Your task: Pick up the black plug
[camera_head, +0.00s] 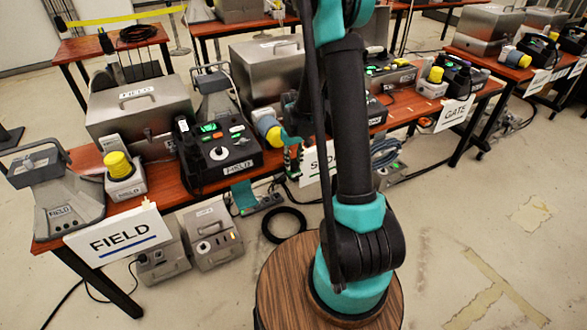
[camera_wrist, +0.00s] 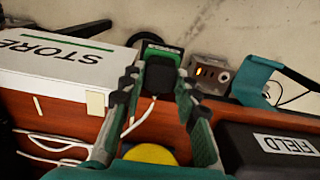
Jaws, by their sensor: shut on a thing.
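In the wrist view, the black plug (camera_wrist: 160,76) sits between the two fingers of my gripper (camera_wrist: 158,84). The fingers are closed on its sides. A pale cable shows just below it. A green-edged piece with a small label (camera_wrist: 163,50) lies directly behind the plug, and I cannot tell whether they touch. In the head view, my gripper (camera_head: 292,160) is low at the front edge of the table, right of the black FIELD phone unit (camera_head: 215,148).
The wooden table (camera_head: 80,160) carries metal cases, black units and yellow-topped devices (camera_head: 121,172). A white STORE sign (camera_wrist: 60,62) is close on the left in the wrist view. A grey socket box (camera_wrist: 208,73) lies beyond the fingers. A black cable coil (camera_head: 284,226) lies on the floor.

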